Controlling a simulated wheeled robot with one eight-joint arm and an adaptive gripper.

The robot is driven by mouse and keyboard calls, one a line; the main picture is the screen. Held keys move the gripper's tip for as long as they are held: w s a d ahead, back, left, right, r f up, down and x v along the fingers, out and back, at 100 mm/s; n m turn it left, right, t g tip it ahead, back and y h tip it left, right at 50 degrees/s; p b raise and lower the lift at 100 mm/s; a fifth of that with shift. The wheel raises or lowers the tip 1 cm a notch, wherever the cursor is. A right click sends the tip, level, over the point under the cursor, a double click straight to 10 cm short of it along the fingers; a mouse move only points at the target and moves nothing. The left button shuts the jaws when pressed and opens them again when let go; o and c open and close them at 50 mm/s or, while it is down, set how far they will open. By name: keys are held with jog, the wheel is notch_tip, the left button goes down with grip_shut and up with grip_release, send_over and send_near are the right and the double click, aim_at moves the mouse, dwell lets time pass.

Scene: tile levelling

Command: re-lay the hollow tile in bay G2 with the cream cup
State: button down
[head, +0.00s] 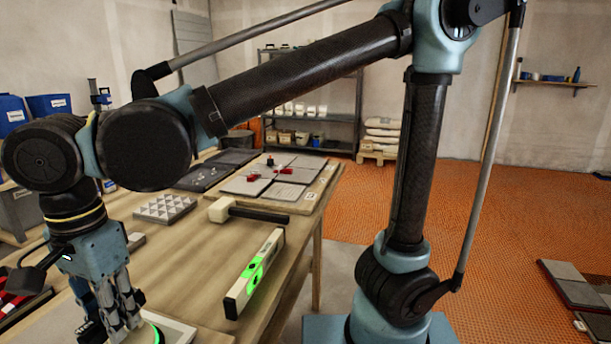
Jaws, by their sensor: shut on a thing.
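My gripper (118,306) points down at the lower left, over the near end of the workbench. It is shut on a round, cup-like thing (153,326) with a pale and green rim. Most of that thing is hidden by the fingers and the frame's lower edge, so I cannot tell for sure that it is the cream cup. A pale flat slab (180,330) lies beneath or beside it; whether they touch is unclear. Grey tiles (246,186) lie in a panel farther along the bench, with red pieces (266,171) on them. I cannot read which bay is G2.
A spirit level (256,272) with green parts lies near the bench's right edge. Behind it lies a mallet (247,213) with a pale head and dark handle. A studded grey block (165,208) and dark tiles (205,175) are farther left. Bare wood surrounds the level.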

jog(key=shift+f, duration=0.65)
dwell(0.9)
jog(key=c, duration=1.4)
grip_release()
